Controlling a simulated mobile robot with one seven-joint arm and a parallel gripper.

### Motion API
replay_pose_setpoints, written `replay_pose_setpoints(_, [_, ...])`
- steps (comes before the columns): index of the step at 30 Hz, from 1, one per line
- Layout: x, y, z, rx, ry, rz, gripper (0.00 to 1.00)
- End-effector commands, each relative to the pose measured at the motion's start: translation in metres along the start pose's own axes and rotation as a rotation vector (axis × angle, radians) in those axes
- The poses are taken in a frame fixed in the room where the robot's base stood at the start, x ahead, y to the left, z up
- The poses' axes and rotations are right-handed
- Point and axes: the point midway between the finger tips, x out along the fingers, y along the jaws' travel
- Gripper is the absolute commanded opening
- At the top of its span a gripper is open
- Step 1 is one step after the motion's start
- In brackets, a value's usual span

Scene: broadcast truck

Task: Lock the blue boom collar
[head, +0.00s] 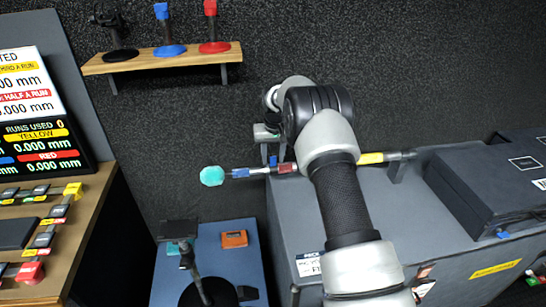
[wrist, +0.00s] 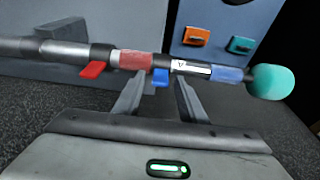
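The boom pole (head: 405,156) lies across the grey case, its teal end (head: 212,176) overhanging at left. In the wrist view the pole has a red band (wrist: 135,60), a dark collar with a white label (wrist: 190,68), a blue band (wrist: 228,74) and the teal end (wrist: 271,82). A blue lever (wrist: 161,78) sticks out from the dark collar towards my gripper. My gripper (wrist: 159,88) is open, one finger on each side of the blue lever. Whether either finger touches it I cannot tell. In the head view my gripper (head: 270,157) is just behind the pole.
A red lever (wrist: 93,70) sticks out left of the fingers. The grey case (head: 400,225) carries the pole on a bracket (head: 398,170) and a black box (head: 490,185). A blue cabinet (head: 240,260) stands below the teal end. A wooden shelf (head: 150,61) holds stands behind.

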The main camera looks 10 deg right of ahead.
Motion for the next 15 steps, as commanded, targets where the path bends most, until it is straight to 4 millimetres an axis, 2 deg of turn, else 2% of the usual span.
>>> replay_pose_setpoints(8, [-0.006,0.000,-0.001,0.000,0.002,0.000,0.38])
replay_pose_setpoints(11, [-0.019,0.000,-0.001,0.000,0.002,0.000,0.38])
replay_pose_setpoints(15, [-0.050,0.000,-0.001,0.000,0.004,0.000,0.38])
